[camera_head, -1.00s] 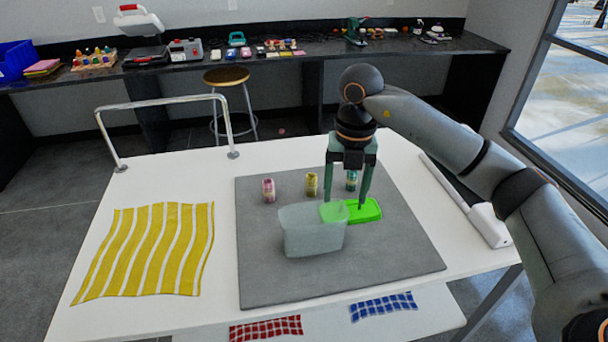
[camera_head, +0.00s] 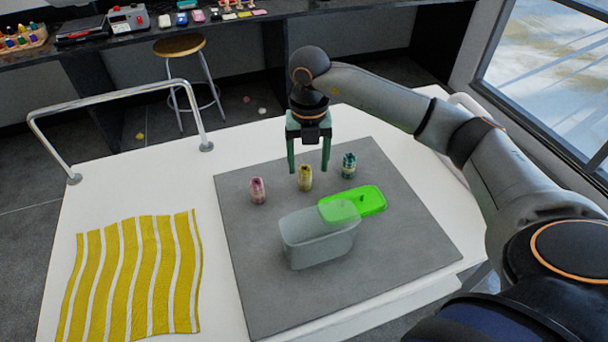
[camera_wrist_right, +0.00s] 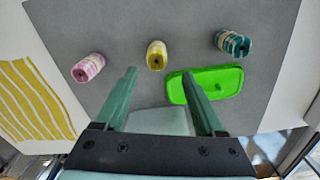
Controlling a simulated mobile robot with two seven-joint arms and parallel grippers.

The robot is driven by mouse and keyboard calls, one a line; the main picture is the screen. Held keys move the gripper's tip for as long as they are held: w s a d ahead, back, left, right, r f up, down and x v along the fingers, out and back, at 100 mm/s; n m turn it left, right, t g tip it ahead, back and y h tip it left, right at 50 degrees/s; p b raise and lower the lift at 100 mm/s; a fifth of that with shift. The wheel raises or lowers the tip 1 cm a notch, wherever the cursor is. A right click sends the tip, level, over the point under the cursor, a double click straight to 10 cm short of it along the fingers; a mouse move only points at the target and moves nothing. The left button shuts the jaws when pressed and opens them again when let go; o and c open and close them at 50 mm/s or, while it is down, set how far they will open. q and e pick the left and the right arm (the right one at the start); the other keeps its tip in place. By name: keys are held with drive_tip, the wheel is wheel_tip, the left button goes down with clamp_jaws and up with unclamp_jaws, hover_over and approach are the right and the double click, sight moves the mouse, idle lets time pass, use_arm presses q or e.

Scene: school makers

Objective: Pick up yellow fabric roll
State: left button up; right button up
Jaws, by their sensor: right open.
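The yellow fabric roll (camera_head: 305,178) stands on the grey mat (camera_head: 250,290), between a pink roll (camera_head: 257,190) at its left and a teal roll (camera_head: 348,166) at its right. My right gripper (camera_head: 308,170) is open and empty, its two green fingers pointing down above the mat by the yellow roll. In the right wrist view the yellow roll (camera_wrist_right: 156,55) shows beyond the fingertips, roughly in line with the gap between them. The pink roll (camera_wrist_right: 88,68) and teal roll (camera_wrist_right: 232,43) lie to either side there. My left gripper is not in view.
A clear container (camera_head: 320,240) and a bright green lid (camera_head: 365,200) are on the mat in front of the rolls. A yellow striped cloth (camera_head: 130,275) lies on the white table at left. A metal rail (camera_head: 115,95) stands at the table's back left edge.

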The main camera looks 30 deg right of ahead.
sight(305, 170)
drive_tip(key=shift+w+f+p, duration=0.15)
drive_tip(key=shift+w+f, duration=0.05)
drive_tip(key=shift+f, duration=0.9)
drive_tip(key=shift+w+f+p, duration=0.15)
drive_tip(key=shift+f, duration=0.9)
drive_tip(key=shift+w+f+p, duration=0.15)
drive_tip(key=shift+w+f, duration=0.05)
drive_tip(key=shift+f, duration=0.9)
clamp_jaws()
